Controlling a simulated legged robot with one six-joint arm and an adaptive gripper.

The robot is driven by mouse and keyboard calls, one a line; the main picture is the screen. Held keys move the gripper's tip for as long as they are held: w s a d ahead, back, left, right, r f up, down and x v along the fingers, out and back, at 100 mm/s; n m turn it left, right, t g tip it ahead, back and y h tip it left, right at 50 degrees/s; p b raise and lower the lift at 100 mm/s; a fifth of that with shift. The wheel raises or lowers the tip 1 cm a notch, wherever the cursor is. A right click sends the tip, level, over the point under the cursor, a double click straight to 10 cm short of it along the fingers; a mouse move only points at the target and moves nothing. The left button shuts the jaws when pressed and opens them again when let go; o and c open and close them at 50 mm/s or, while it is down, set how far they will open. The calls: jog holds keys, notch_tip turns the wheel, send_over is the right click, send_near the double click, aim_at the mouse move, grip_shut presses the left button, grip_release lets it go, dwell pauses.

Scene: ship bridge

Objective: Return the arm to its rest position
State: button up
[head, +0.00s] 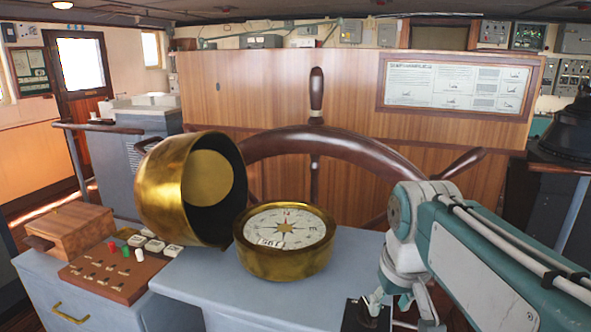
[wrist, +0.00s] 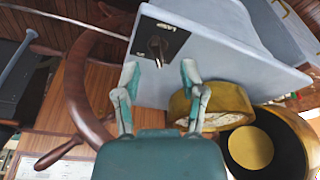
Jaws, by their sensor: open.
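My arm (head: 480,255) comes in from the right side of the head view, bent, with its end pointing down at the front right of the grey console. My gripper (head: 402,312) is low in that view, close to a small black plate (head: 360,316) on the console. In the wrist view my gripper (wrist: 159,68) has its two fingers spread apart with nothing between them. Beyond the fingertips is the black plate (wrist: 175,32) with a small dark lever (wrist: 155,46). I cannot tell whether a finger touches the lever.
A brass compass (head: 285,262) sits on the grey console (head: 215,290), with its brass hood (head: 165,190) tipped open at left. A wooden ship's wheel (head: 345,146) stands behind. A switch panel (head: 118,270) and wooden box (head: 75,225) are at left.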

jog(key=s+f+m+t, duration=0.1)
jog(key=s+f+t, duration=0.1)
jog(key=s+f, duration=0.5)
jog(key=s, duration=0.4)
jog(key=shift+d+t, duration=0.2)
jog(key=shift+t, duration=0.2)
